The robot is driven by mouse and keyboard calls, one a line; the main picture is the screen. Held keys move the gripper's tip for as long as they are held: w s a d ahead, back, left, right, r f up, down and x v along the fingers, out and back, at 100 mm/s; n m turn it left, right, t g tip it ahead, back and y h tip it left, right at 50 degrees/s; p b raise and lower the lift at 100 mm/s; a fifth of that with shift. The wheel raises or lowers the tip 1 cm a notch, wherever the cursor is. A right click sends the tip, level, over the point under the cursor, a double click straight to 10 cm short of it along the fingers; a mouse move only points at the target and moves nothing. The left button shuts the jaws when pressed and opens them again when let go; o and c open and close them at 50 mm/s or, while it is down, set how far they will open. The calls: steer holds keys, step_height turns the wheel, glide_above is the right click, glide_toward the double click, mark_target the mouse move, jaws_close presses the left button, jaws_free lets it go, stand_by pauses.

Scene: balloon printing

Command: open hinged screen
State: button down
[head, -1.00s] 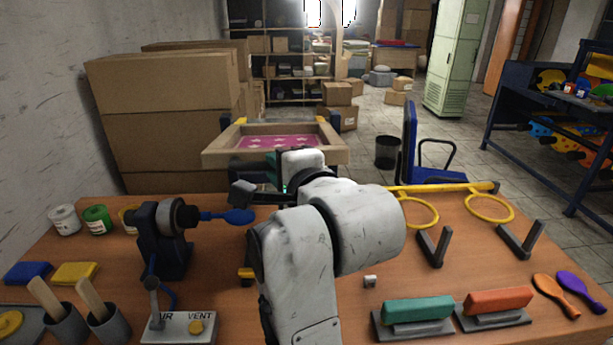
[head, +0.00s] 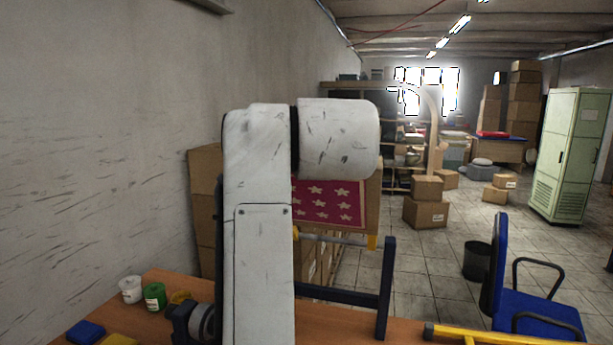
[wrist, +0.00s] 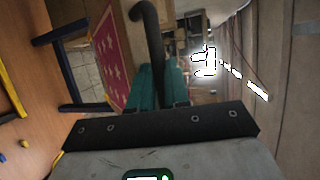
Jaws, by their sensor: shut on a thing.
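The hinged screen (head: 335,204) stands steeply raised behind my arm in the head view, with its magenta mesh and white stars facing me. My arm hides its left part. It also shows in the wrist view (wrist: 109,60), on edge left of my fingers. A black curved handle (wrist: 149,28) runs from it down between the teal fingers. My gripper (wrist: 160,72) is shut on this handle. In the head view my gripper is hidden behind my arm. The dark blue stand (head: 385,288) with a grey bar is below the screen.
The wooden table (head: 160,285) carries paint jars (head: 154,296) at the left and a yellow bar (head: 490,336) at the right. A blue chair (head: 530,305) and a black bin (head: 477,261) stand beyond it. A wall is close on the left.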

steer(key=shift+g, duration=0.6)
steer(key=shift+w+d+r, duration=0.3)
steer(key=shift+w+r, duration=0.55)
steer(key=shift+w, duration=0.15)
steer(key=shift+w+d+r, duration=0.3)
steer(key=shift+w+r, duration=0.55)
steer(key=shift+w, duration=0.1)
steer(key=c, duration=1.1)
jaws_free()
steer(key=shift+s, duration=0.1)
steer(key=b+v, duration=0.4)
steer(key=v, duration=0.6)
steer(key=shift+s, duration=0.25)
